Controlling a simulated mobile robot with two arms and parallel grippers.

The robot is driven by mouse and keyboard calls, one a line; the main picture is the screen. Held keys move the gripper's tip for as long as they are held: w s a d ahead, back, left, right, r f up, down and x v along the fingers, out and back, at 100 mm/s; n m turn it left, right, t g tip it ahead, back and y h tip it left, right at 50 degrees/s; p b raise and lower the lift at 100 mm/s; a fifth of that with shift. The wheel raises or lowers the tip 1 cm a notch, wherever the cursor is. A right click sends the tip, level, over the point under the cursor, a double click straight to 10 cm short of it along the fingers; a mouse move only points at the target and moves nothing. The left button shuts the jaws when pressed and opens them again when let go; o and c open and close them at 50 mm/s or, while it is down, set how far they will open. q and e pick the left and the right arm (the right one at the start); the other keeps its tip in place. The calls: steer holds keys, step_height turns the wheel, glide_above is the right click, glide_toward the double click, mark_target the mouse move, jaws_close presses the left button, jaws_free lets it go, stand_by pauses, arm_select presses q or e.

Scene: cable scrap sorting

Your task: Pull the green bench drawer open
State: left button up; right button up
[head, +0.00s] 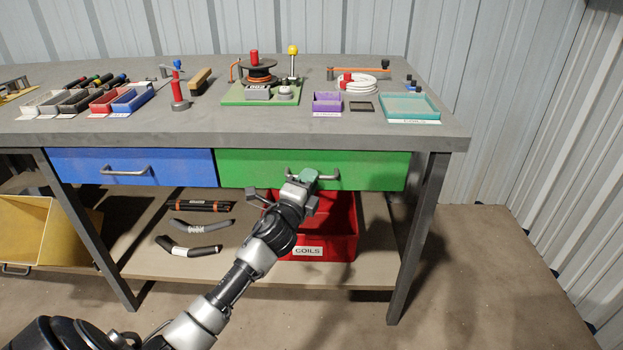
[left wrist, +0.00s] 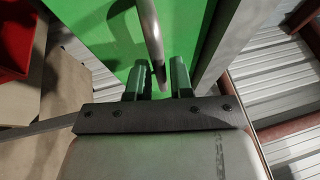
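The green drawer (head: 375,170) is under the right part of the bench top, its front about level with the blue drawer beside it, and it looks closed. Its grey bar handle (head: 331,177) is partly hidden by my left gripper (head: 308,176). In the left wrist view the green front (left wrist: 95,30) fills the upper middle and the handle (left wrist: 151,38) runs down between the two fingertips of my left gripper (left wrist: 159,82). The fingers are apart, one on each side of the bar, with a narrow gap seen beside it. My right gripper is not in view.
The blue drawer (head: 180,167) is left of the green one. A red bin (head: 343,247) labelled COILS stands on the lower shelf (head: 130,235) below. A bench leg (head: 417,240) is right of the drawer. The floor (head: 480,290) in front and right is clear.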

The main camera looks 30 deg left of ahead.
arm_select(q)
steer(key=shift+w+a+r, duration=0.1)
steer(key=shift+w+r, duration=0.05)
steer(key=shift+w, duration=0.55)
jaws_close()
steer(key=shift+s, duration=0.1)
